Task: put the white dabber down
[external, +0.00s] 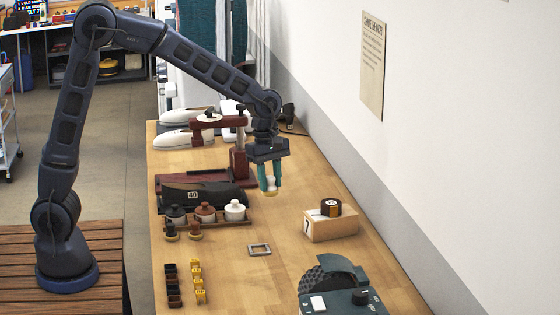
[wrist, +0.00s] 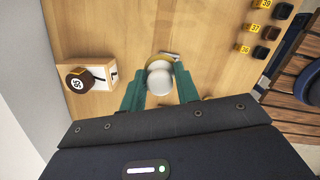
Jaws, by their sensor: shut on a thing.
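The white dabber (wrist: 159,80) is held between the teal fingers of my gripper (wrist: 160,95). Its round white knob faces the wrist camera, and a yellowish rim shows beyond it. In the external view my gripper (external: 270,180) points down above the bench, with the dabber (external: 271,188) low between its fingers. I cannot tell exactly how high the dabber is over the wood. A dark dabber (external: 170,232) and a brown dabber (external: 195,231) stand in front of the wooden jar rack (external: 222,222).
Black, brown and white (external: 235,209) jars stand on the rack, left of my gripper. A square metal frame (external: 259,249) lies in front. A dark machine (external: 345,290) stands front right. Bare wood surrounds the frame.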

